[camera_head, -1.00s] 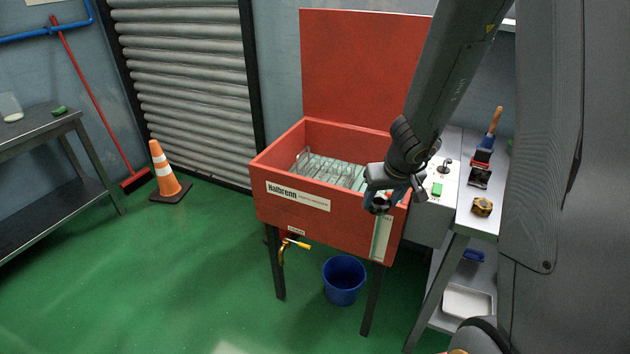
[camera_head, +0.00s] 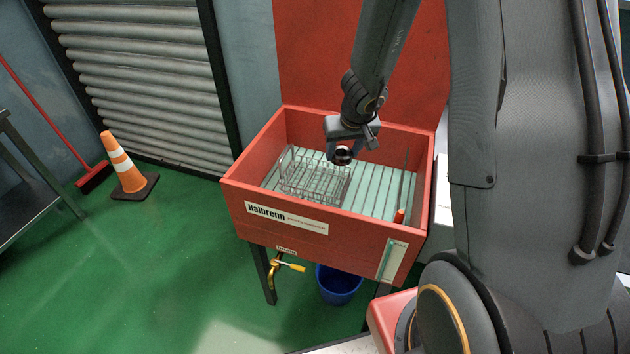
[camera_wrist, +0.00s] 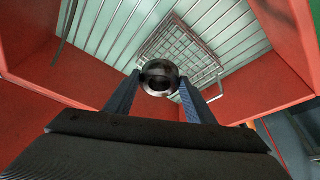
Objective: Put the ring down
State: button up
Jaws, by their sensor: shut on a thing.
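My gripper (camera_head: 342,158) is shut on a dark metal ring (camera_head: 342,154). In the wrist view the ring (camera_wrist: 159,77) sits between the two blue fingertips, with its hole facing the camera. The gripper holds it above the open red parts washer (camera_head: 232,186), over the slatted floor (camera_head: 368,186) of its basin. A wire basket (camera_head: 308,178) stands in the basin's left half, and it also shows beyond the ring in the wrist view (camera_wrist: 185,48). The ring is apart from the basket and the floor.
The washer's raised red lid (camera_head: 310,60) stands behind the basin. The slatted floor right of the basket is mostly clear. A blue bucket (camera_head: 338,284) and a drain tap (camera_head: 281,267) are below.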

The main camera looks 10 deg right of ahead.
jog(key=w+a+f+p, duration=0.2)
jog(key=w+a+f, duration=0.4)
jog(key=w, duration=0.1)
jog(key=m+b, duration=0.1)
jog(key=b, duration=0.7)
send_over(315, 185)
jog(key=s, duration=0.2)
jog(key=f, duration=0.6)
jog(key=shift+w+f, duration=0.1)
jog(key=shift+w, duration=0.15)
jog(key=shift+f, duration=0.1)
notch_tip(315, 185, down, 4)
jog(key=b, duration=0.5)
jog(key=shift+f+b, duration=0.15)
jog(key=shift+b, duration=0.3)
jog(key=o, duration=1.3)
jog(key=shift+r, duration=0.2)
